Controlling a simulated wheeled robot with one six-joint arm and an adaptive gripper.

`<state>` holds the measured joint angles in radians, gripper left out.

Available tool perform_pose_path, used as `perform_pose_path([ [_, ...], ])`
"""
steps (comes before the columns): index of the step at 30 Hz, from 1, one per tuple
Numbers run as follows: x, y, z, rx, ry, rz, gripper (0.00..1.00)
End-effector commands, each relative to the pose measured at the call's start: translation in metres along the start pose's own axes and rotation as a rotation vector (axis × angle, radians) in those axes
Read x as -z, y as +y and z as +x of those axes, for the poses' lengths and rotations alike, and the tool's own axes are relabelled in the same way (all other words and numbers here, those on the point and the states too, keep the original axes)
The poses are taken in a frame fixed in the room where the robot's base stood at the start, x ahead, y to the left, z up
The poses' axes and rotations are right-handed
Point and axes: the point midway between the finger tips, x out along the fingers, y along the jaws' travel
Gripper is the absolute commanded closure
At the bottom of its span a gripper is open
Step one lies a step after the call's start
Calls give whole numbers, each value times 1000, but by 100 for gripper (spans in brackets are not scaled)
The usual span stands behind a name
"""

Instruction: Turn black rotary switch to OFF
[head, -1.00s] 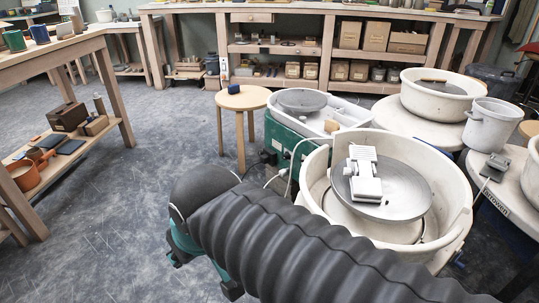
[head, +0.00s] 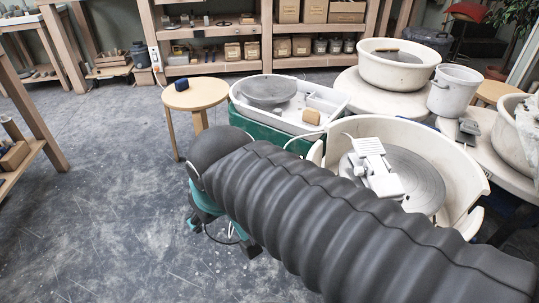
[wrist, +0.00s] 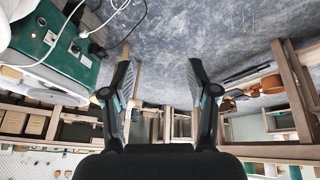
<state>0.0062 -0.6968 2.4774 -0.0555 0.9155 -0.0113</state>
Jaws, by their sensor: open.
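The green pottery wheel housing (head: 244,130) stands left of centre in the head view. In the wrist view its green panel (wrist: 68,62) is at the top left, upside down, with white cables and a small lit orange lamp (wrist: 33,35). In the head view my arm covers much of the gripper and the panel's face.
A round wooden stool (head: 196,94) stands left of the wheel. A second wheel with a large cream basin (head: 455,165) sits right, partly behind my arm, with a grey-white pedal (head: 376,168) on its disc. Shelving lines the back. The floor (head: 110,190) at left is clear.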

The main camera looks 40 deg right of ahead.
Motion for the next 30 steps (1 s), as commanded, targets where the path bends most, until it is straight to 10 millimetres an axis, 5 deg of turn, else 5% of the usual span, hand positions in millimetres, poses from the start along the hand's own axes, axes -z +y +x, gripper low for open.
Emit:
perform_pose_path([
  [20, 72, 147, 112, -487, -604, -534, 41],
  [30, 116, 214, 191, -687, -887, -861, 41],
])
